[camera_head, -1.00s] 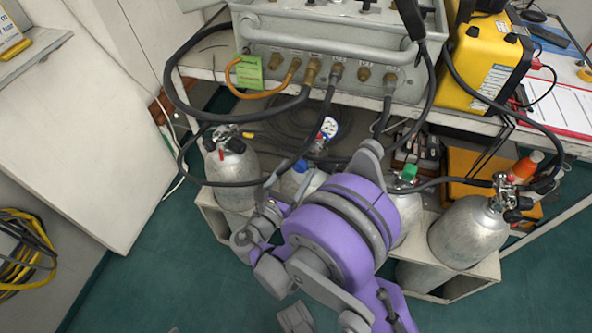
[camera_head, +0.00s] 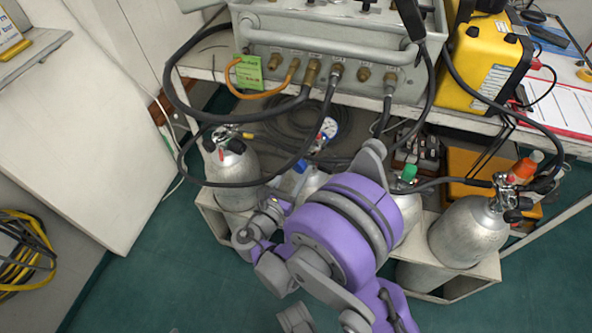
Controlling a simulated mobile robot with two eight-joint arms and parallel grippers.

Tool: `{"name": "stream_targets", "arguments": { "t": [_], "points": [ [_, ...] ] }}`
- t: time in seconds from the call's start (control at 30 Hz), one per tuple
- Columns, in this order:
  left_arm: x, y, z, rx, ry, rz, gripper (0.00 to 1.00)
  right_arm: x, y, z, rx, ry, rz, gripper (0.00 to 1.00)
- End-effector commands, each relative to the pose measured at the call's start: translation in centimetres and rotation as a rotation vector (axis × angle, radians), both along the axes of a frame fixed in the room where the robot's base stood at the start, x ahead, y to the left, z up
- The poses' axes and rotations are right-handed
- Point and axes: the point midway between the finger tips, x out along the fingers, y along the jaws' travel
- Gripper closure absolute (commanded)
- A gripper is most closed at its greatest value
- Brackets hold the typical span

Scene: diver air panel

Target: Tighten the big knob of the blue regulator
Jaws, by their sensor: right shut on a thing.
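The blue regulator (camera_head: 300,167) sits on the gas cylinder behind my purple right arm, and only small blue parts of it show. A round gauge (camera_head: 329,127) with a blue rim stands just above it. My right gripper (camera_head: 277,203) is at the lower left of the regulator, shut on what appears to be its big knob. The jaws and the knob are small and partly hidden, so the exact grip is hard to see. My left gripper is not in view.
Silver cylinders stand at the left (camera_head: 232,178) and right (camera_head: 466,232) in a pale rack (camera_head: 468,290). Black hoses (camera_head: 172,80) loop from the grey panel (camera_head: 290,45) above. A yellow case (camera_head: 487,62) stands at upper right. The green floor (camera_head: 150,285) at lower left is clear.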

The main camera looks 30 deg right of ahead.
Motion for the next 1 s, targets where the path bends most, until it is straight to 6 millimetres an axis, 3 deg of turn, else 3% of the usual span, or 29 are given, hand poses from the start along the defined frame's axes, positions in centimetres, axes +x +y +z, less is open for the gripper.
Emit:
{"name": "stream_targets", "arguments": {
  "t": [0.4, 0.77, 0.8, 0.97, 1.0],
  "points": [
    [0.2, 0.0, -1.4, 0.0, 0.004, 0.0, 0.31, 0.0, 0.0, -0.2, 0.163, -0.364, -0.012, 1.0],
    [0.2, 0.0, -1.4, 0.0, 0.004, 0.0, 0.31, -0.1, 0.0, -0.1, 0.18, -0.399, -0.013, 1.0],
    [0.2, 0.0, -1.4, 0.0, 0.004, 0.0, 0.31, -0.1, 0.0, -0.1, 0.18, -0.399, -0.013, 0.45],
    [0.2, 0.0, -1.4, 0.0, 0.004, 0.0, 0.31, -0.1, 0.0, -0.1, 0.179, -0.398, -0.013, 0.16],
    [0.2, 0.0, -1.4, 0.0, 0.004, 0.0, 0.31, -0.1, 0.0, -0.1, 0.179, -0.398, -0.013, 0.16]
  ]
}}
